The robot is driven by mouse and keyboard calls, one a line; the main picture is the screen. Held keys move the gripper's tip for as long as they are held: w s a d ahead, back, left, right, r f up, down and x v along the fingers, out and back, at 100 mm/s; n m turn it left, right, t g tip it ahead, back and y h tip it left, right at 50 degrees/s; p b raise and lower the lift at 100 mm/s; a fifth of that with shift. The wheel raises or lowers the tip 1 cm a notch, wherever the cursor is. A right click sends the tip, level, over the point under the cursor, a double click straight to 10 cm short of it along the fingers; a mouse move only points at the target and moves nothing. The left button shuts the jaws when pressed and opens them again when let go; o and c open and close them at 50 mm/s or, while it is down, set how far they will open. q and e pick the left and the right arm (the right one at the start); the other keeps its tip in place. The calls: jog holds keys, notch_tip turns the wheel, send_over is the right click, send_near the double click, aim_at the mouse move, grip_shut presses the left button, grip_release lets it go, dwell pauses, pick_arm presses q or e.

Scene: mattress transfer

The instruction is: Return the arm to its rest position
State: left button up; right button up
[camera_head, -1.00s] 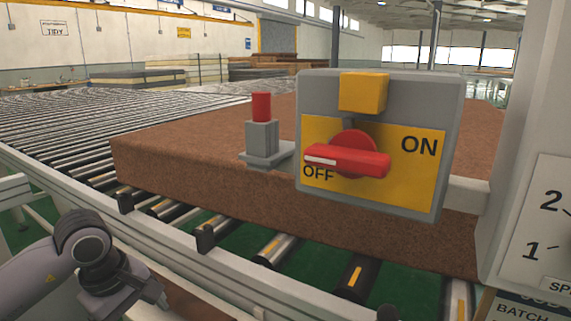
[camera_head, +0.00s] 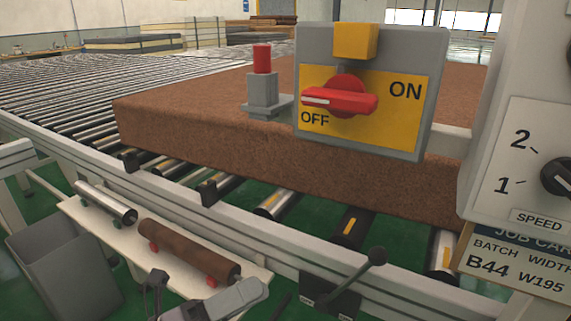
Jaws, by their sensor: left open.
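My left gripper (camera_head: 205,292) shows at the bottom edge, low and left of centre, in front of the roller shelf. It is open and holds nothing that I can see; most of the arm behind it is out of frame. My right gripper is not in view. The control box (camera_head: 430,75) with the red rotary switch (camera_head: 345,98) is apart from my gripper, up and to the right. The white mark on the switch handle points left, toward OFF. A brown mattress block (camera_head: 200,140) lies on the roller conveyor (camera_head: 60,105).
A shelf (camera_head: 105,232) beside the conveyor holds a metal roller (camera_head: 105,202) and a brown roller (camera_head: 190,250). A grey bin (camera_head: 65,270) stands at lower left. A black knobbed lever (camera_head: 375,257) juts out at lower right. A speed panel (camera_head: 520,165) stands at right.

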pick_arm(q)
jog(key=w+a+f+n+t+y, duration=0.1)
jog(key=a+f+n+t+y, duration=0.45)
jog(key=n, duration=0.75)
jog(key=a+f+n+t+y, duration=0.35)
jog(key=f+n+y, duration=0.4)
jog(key=n, duration=0.45)
jog(key=s+a+f+n+g+y, duration=0.2)
jog(key=s+f+n+g, duration=0.25)
jog(key=s+f, duration=0.2)
jog(key=s+a+f+n+g+y, duration=0.2)
jog(key=s+a+f+n+g, duration=0.1)
jog(key=s+f+n, duration=0.3)
notch_tip(320, 180, up, 13)
jog(key=p, duration=1.6)
jog(key=shift+w+a+p, duration=0.3)
jog(key=shift+w+a, duration=0.1)
jog(key=shift+w, duration=0.05)
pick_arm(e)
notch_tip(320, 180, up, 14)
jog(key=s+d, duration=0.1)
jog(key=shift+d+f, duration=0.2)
